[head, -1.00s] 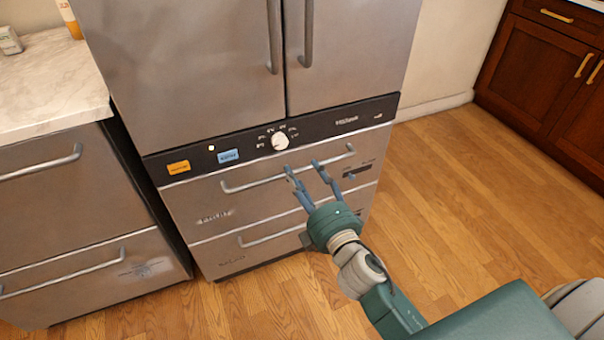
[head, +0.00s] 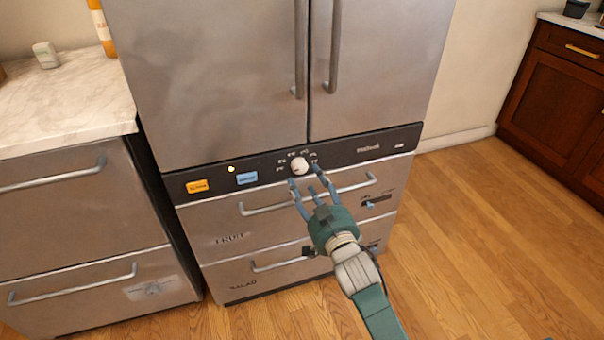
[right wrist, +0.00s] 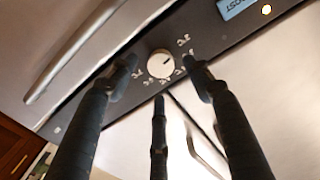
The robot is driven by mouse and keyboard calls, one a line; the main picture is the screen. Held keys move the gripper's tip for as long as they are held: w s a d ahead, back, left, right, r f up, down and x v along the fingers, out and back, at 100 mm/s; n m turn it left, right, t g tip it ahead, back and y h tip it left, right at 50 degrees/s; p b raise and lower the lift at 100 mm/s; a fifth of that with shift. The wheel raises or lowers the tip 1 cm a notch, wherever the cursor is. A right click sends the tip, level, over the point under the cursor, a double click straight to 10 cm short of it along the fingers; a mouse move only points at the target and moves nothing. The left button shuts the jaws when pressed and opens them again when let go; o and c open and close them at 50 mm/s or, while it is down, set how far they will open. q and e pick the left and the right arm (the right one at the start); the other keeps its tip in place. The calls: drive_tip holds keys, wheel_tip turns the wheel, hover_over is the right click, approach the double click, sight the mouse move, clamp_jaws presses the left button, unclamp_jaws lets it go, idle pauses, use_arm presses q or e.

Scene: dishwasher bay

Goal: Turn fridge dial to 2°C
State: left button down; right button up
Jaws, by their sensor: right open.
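The fridge dial (head: 299,166) is a round white knob on the black control strip (head: 350,151) below the fridge doors. Small white temperature marks surround it, too small to read surely. In the right wrist view the dial (right wrist: 161,64) sits between the fingers, with a dark pointer line on its face. My right gripper (head: 311,187) is open, its blue-grey fingers just in front of and below the dial. In the right wrist view the open gripper (right wrist: 158,80) has its fingers spread around the dial, with a gap and no clear contact. My left gripper is not in view.
An orange label (head: 197,187) and a blue label (head: 247,178) are on the strip left of the dial. A drawer handle (head: 262,207) runs below it. A marble counter (head: 70,100) stands at left; wooden cabinets (head: 560,100) stand at right. The floor at right is clear.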

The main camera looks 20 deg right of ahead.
sight(301, 170)
drive_tip(key=w, duration=0.5)
drive_tip(key=shift+a+b, duration=0.1)
drive_tip(key=shift+b, duration=0.2)
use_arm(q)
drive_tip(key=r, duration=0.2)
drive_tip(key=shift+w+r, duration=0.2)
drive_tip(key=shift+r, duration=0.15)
use_arm(e)
drive_tip(key=c, duration=1.1)
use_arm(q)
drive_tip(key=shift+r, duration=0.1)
use_arm(e)
drive_tip(key=shift+f, duration=0.1)
drive_tip(key=shift+c, duration=0.3)
